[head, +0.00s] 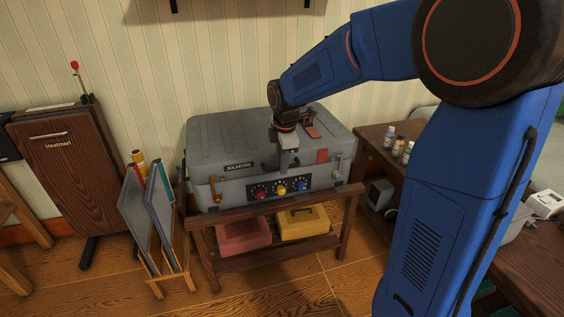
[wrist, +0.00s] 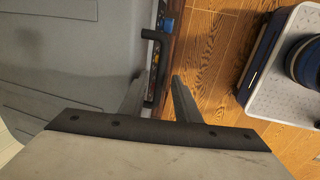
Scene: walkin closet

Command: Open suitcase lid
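The grey suitcase (head: 225,150) stands on a low wooden table, and its lid looks shut. Its front has a dark label, an orange-brown latch (head: 216,190) at the left, and a panel of coloured knobs (head: 280,187). My gripper (head: 288,166) points down at the middle of the suitcase's front upper edge. In the wrist view the suitcase (wrist: 60,65) fills the left side. A black bar handle (wrist: 157,37) sticks out from its edge. My gripper (wrist: 158,88) is open, its two fingers apart near the handle's lower end. I cannot tell whether they touch it.
The table (head: 208,232) has a lower shelf with a red box (head: 243,237) and a yellow box (head: 302,222). A folder rack (head: 160,220) stands close at the left. A side table with small bottles (head: 398,147) is at the right. A striped wall is close behind.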

